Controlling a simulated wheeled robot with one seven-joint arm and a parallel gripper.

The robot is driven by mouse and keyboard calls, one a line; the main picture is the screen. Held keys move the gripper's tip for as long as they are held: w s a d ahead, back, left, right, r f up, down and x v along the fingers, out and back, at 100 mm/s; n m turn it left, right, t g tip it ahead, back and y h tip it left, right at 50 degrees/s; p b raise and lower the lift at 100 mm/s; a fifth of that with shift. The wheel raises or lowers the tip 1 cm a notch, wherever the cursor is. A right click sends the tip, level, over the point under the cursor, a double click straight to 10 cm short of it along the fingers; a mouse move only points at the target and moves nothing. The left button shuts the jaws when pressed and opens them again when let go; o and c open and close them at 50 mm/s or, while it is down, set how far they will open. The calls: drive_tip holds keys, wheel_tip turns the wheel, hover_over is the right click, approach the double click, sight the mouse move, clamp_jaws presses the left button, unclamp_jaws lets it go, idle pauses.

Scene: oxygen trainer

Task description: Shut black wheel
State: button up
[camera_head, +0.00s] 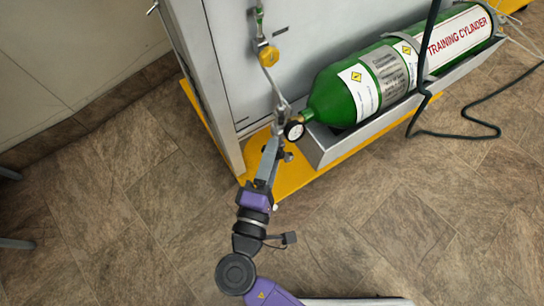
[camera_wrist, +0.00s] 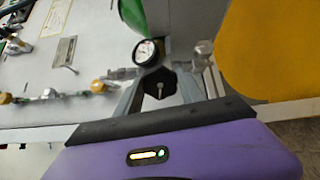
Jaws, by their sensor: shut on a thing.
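The black wheel (camera_wrist: 160,83) is a dark lobed knob just below a round white-faced gauge (camera_wrist: 147,52) in the wrist view. My gripper (camera_wrist: 160,88) has one grey finger on each side of the wheel and is shut on it. In the head view my gripper (camera_head: 274,143) reaches up to the fittings at the neck of the green cylinder (camera_head: 334,98), beside the gauge (camera_head: 294,131). The wheel itself is mostly hidden there by my gripper.
The cylinder lies in a grey metal tray (camera_head: 322,151) on a yellow base (camera_head: 295,178) against a grey panel (camera_head: 240,40). A yellow knob (camera_head: 269,57) sits on the pipe above. A dark cable (camera_head: 470,136) loops at the right.

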drive_tip(key=shift+f+m+b, duration=0.2)
drive_tip(key=shift+m+b, duration=5.6)
drive_tip(key=shift+m, duration=2.1)
drive_tip(key=o, duration=1.4)
drive_tip(key=shift+r, duration=0.1)
drive_tip(key=shift+c, duration=0.2)
drive_tip(key=p+v, duration=0.2)
drive_tip(key=v, duration=0.6)
drive_tip(key=shift+w, duration=0.1)
